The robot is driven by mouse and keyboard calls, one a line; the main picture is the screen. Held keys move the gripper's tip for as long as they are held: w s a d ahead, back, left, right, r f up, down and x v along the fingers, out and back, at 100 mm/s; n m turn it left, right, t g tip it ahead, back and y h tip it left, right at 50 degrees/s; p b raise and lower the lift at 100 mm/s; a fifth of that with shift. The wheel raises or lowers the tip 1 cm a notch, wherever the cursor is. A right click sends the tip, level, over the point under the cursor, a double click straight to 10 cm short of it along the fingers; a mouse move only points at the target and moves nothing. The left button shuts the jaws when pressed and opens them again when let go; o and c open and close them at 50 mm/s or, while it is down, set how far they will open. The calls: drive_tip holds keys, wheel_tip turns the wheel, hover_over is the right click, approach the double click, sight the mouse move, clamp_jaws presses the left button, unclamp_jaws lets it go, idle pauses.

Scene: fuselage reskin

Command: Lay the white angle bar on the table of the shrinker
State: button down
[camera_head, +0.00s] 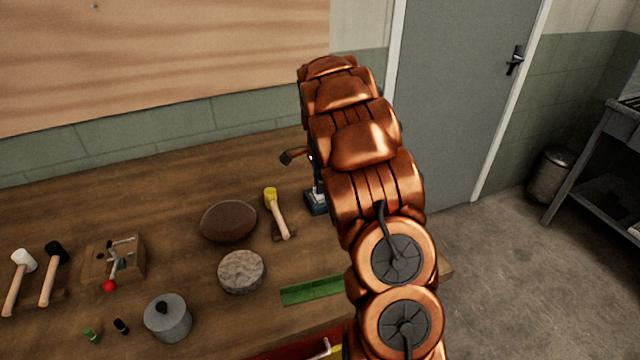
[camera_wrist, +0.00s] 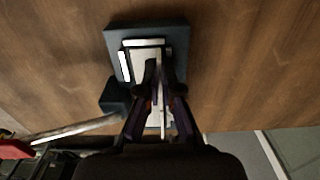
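In the wrist view my gripper (camera_wrist: 160,82) points down at the dark shrinker (camera_wrist: 175,34), and its two dark fingers are closed about a thin pale piece. This piece, seen nearly edge-on, appears to be the white angle bar (camera_wrist: 162,118). It overlaps the pale top of the shrinker, and I cannot tell whether it touches. A bright white strip (camera_wrist: 125,66) shows at the left of the top. In the head view my copper arm hides the gripper and most of the shrinker; only its blue-grey base (camera_head: 316,203) and a lever (camera_head: 293,156) show.
The wooden bench (camera_head: 170,200) holds a yellow-headed mallet (camera_head: 277,212), a brown rounded form (camera_head: 229,221), a round stone-like block (camera_head: 241,271), a grey pot (camera_head: 168,318) and a green strip (camera_head: 312,290). In the wrist view a metal lever (camera_wrist: 75,130) runs left of my gripper.

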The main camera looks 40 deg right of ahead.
drive_tip(key=c, duration=1.2)
unclamp_jaws()
drive_tip(key=shift+c, duration=0.2)
wheel_tip(320, 180, up, 12)
